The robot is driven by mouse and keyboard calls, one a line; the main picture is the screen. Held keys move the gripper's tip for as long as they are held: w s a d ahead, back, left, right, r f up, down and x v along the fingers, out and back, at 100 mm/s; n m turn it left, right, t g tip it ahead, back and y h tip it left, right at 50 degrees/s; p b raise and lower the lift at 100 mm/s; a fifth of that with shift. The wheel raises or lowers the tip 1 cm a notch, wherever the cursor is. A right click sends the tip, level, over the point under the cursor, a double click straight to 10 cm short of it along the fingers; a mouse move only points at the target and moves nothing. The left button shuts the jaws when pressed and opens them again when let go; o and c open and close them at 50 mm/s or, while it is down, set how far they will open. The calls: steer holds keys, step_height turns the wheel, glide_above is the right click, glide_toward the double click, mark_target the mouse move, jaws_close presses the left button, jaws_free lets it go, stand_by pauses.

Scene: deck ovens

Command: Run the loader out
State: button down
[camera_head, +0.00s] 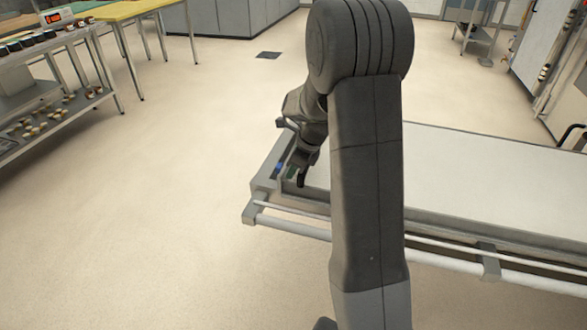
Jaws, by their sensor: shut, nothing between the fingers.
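The loader (480,180) is a long, flat, pale bed with a grey metal frame, running from the middle of the view to the right edge. A white rail (290,226) runs along its near side. My gripper (301,181) is shut and empty, pointing down at the loader's left end. Small blue (278,168) and green (290,172) parts show beside the fingers on that end; I cannot tell whether the fingers touch them. My arm hides part of the bed and rail.
A metal shelf rack (60,110) with small items stands at left, near a yellow-topped table (125,10). Grey cabinets (225,18) are at the back. White equipment (548,45) stands at the upper right. The floor (165,200) left of the loader is clear, with a dark drain (268,55) behind.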

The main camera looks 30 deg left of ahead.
steer(key=shift+a, duration=0.1)
steer(key=shift+s+a+r+p, duration=0.1)
steer(key=shift+a+r+p, duration=0.05)
steer(key=shift+a+p, duration=0.25)
steer(key=s+a+p, duration=0.4)
steer(key=a+p, duration=0.3)
steer(key=a, duration=0.9)
steer(key=shift+a+p, duration=0.25)
steer(key=shift+p, duration=0.1)
